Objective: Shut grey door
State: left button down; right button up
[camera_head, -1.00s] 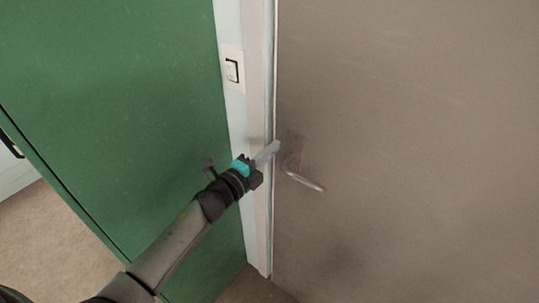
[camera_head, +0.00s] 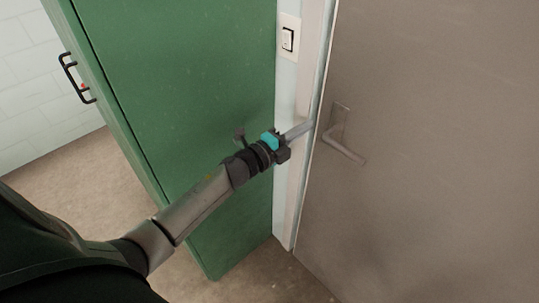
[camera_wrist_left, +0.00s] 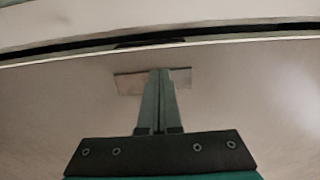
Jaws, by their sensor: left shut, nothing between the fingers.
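The grey door (camera_head: 430,130) fills the right of the head view, its left edge beside the white frame (camera_head: 308,90). Its metal lever handle (camera_head: 344,150) sits on a small plate near that edge. My left gripper (camera_head: 310,127) is shut and empty, its fingertips at the door's edge just left of the handle plate. In the left wrist view the shut fingers (camera_wrist_left: 160,72) point at the door face (camera_wrist_left: 60,110), over a plate (camera_wrist_left: 127,83). A dark gap runs along the door's edge there. I cannot tell whether the fingertips touch the door. My right gripper is out of view.
A green cabinet or panel (camera_head: 190,90) stands left of the frame, close behind my left arm. A light switch (camera_head: 289,38) is on the wall strip between. A black handle (camera_head: 76,78) shows at far left. Bare floor (camera_head: 80,180) lies at lower left.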

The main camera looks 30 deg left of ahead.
pick_arm(q)
jog(key=v, duration=0.9)
jog(key=s+a+f+n+g+y+b, duration=0.1)
jog(key=s+f+n+g+y, duration=0.2)
jog(key=f, duration=0.7)
jog(key=s+a+f+n+g+y+b, duration=0.1)
jog(key=s+f+n, duration=0.35)
jog(key=f, duration=0.55)
jog(key=s+a+f+n+g+y+b, duration=0.1)
jog(key=s+a+f+n+g+y, duration=0.2)
jog(key=f, duration=0.7)
jog(key=s+d+f+n+g, duration=0.3)
jog(key=s+f, duration=0.3)
jog(key=s, duration=0.4)
jog(key=s+d+f+n+g+b, duration=0.1)
jog(key=s+d+f+n+g, duration=0.2)
jog(key=s+f, duration=0.4)
jog(key=s+d+f+n+g+b, duration=0.1)
jog(key=s+f, duration=0.5)
jog(key=s, duration=0.6)
jog(key=shift+s+d+f+n+g+h, duration=0.3)
jog(key=shift+s+d+n+g+h, duration=0.1)
jog(key=shift+d+n+g, duration=0.6)
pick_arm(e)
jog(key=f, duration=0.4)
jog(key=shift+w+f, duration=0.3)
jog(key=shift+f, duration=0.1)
